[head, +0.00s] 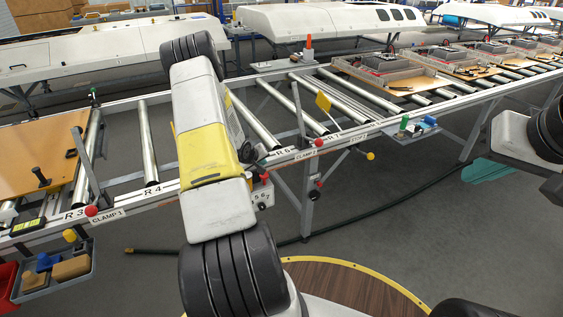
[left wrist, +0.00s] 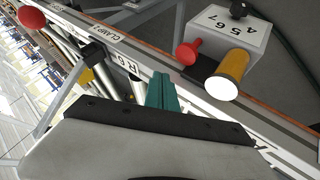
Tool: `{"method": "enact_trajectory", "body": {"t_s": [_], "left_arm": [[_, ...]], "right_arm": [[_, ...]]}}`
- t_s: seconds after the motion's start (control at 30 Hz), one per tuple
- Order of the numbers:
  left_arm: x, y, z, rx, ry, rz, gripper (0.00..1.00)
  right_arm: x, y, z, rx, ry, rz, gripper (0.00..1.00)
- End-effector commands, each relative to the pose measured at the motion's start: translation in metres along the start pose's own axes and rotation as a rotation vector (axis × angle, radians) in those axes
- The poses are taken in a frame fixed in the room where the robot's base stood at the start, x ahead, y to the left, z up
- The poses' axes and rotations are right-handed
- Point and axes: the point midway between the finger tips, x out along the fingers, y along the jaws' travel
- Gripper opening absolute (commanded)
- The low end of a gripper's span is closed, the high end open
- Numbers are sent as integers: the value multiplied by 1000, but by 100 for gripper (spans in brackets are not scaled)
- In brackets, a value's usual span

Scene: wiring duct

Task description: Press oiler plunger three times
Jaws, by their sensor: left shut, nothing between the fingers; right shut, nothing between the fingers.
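A grey box (left wrist: 228,32) marked 4 5 6 7 hangs at the rail in the left wrist view, with a red mushroom-shaped knob (left wrist: 188,51) and an amber, white-ended cylinder (left wrist: 229,75) beside it. I cannot tell for sure which part is the oiler plunger. In the head view the numbered box (head: 262,197) is partly hidden by my left arm. My left gripper's teal fingers (left wrist: 163,92) are shut and empty by the rail, left of the knob and apart from it. My left gripper is hidden in the head view. My right gripper (head: 489,168) is shut, empty, at the right.
A roller conveyor rail (head: 345,137) with red clamp knobs (head: 318,143) crosses the view. A brown board (head: 40,160) lies on it at left, and trays of parts (head: 385,75) sit at right. A grey bin (head: 55,272) hangs at lower left. A black hose (head: 400,183) lies on the floor.

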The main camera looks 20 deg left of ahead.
Motion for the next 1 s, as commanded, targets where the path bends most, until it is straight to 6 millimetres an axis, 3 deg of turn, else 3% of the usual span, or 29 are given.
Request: {"method": "enact_trajectory", "body": {"t_s": [0.33, 1.0], "left_arm": [[23, -16, 16, 1, 0, 1, 0], [24, -17, 17, 1, 1, 1, 0]], "right_arm": [[0, 0, 0, 0, 0, 0, 0], [0, 0, 0, 0, 0, 0, 0]]}}
